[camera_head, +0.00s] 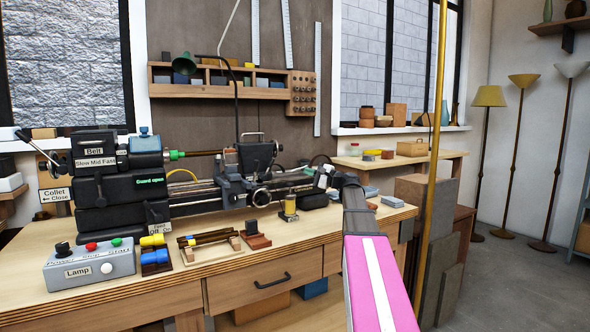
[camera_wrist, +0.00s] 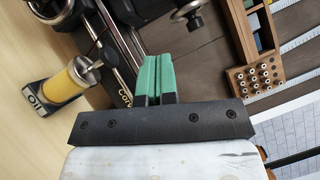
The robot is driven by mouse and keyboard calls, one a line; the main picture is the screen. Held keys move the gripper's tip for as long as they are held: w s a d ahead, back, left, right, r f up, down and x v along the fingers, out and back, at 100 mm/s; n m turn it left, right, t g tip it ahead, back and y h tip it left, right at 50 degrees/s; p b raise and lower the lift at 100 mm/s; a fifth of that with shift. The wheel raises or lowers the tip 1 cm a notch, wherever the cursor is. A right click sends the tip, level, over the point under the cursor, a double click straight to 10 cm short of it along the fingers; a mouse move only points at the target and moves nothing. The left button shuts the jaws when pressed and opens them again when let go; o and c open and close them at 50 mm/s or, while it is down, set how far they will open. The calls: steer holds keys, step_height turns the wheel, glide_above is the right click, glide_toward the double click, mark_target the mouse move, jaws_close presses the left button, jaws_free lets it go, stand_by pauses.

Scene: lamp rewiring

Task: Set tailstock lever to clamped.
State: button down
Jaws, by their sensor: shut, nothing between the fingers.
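The small lathe (camera_head: 180,190) stands on the wooden bench. Its right end, where the tailstock (camera_head: 312,198) seems to sit, is partly hidden near my arm in the head view. In the wrist view my gripper (camera_wrist: 156,62) has its green fingers together, with nothing held.
A yellow oil can (camera_wrist: 68,80) stands beside the lathe; it also shows in the head view (camera_head: 290,206). A grey control box (camera_head: 90,268) and a small wooden rack (camera_head: 208,246) are on the front left of the bench. A brass pole (camera_head: 433,150) rises right of my arm.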

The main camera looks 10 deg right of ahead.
steer(key=x, duration=0.9)
steer(key=shift+w, duration=0.15)
steer(key=shift+s+a+r, duration=0.1)
steer(key=shift+a+r, duration=0.1)
steer(key=shift+a, duration=0.45)
steer(key=shift+s+a+r, duration=0.1)
steer(key=shift+a+r, duration=0.15)
steer(key=shift+a, duration=0.4)
steer(key=shift+s+a+r, duration=0.1)
steer(key=shift+a+r, duration=0.1)
steer(key=shift+a, duration=0.45)
steer(key=shift+a+r+n, duration=0.15)
steer(key=shift+r+n, duration=0.05)
steer(key=shift+n, duration=0.1)
steer(key=shift+s+a+r, duration=0.1)
steer(key=s+a+r+n+g+h, duration=0.2)
steer(key=a+n+h, duration=0.3)
steer(key=a+n, duration=0.3)
steer(key=shift+s+r+g, duration=0.2)
steer(key=shift+s+g, duration=0.1)
steer(key=shift+g, duration=0.1)
